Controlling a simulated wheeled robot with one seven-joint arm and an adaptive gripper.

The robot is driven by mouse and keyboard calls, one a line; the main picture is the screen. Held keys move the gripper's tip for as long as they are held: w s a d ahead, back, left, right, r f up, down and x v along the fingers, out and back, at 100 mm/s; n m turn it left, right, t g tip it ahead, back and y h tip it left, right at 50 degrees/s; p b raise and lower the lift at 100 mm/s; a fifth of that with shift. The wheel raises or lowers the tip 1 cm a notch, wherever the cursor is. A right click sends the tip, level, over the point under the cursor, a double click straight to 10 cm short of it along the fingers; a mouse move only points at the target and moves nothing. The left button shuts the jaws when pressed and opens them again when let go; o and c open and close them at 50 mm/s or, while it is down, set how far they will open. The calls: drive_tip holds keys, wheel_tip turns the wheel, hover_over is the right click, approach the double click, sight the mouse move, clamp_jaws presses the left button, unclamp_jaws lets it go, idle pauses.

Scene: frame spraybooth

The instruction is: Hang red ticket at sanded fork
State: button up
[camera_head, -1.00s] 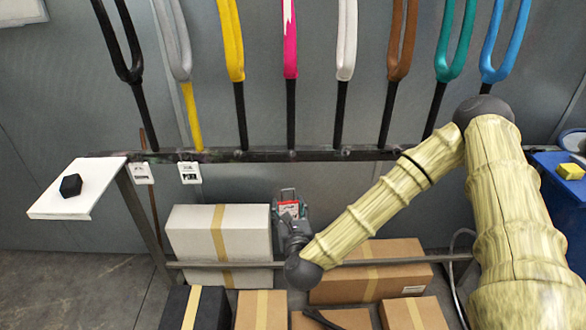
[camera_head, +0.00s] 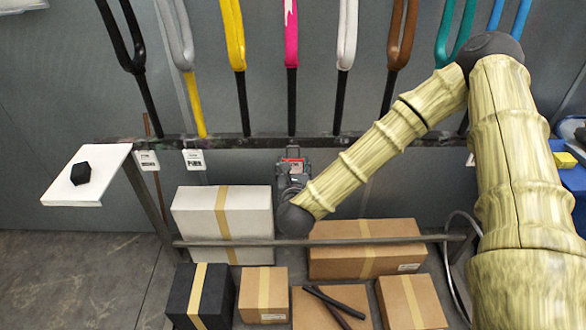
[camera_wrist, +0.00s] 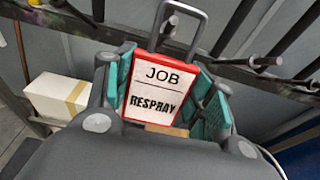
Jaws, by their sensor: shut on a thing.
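The red ticket (camera_wrist: 143,103) has a white face reading "JOB RESPRAY" and a metal loop on top. My gripper (camera_wrist: 162,78) is shut on it, with a green-padded finger at each side. A grey fork with a yellow stem (camera_head: 178,40) stands at the left. None of the forks is labelled as sanded, so I cannot tell surely which it is.
Forks in several colours stand along the dark rail (camera_head: 235,143). Two white tags (camera_head: 194,159) hang at its left, near a white shelf (camera_head: 75,195) with a black block. Boxes, including a white one (camera_head: 245,215), lie below. Pegs (camera_wrist: 262,61) stick out from the rail.

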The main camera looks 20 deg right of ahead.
drive_tip(key=f+x, duration=0.1)
drive_tip(key=x, duration=0.8)
drive_tip(key=shift+b, duration=0.3)
idle(1.1)
drive_tip(key=shift+s+f+b, duration=0.1)
drive_tip(key=shift+f+b, duration=0.15)
drive_tip(key=shift+b, duration=0.15)
idle(0.6)
drive_tip(key=o, duration=1)
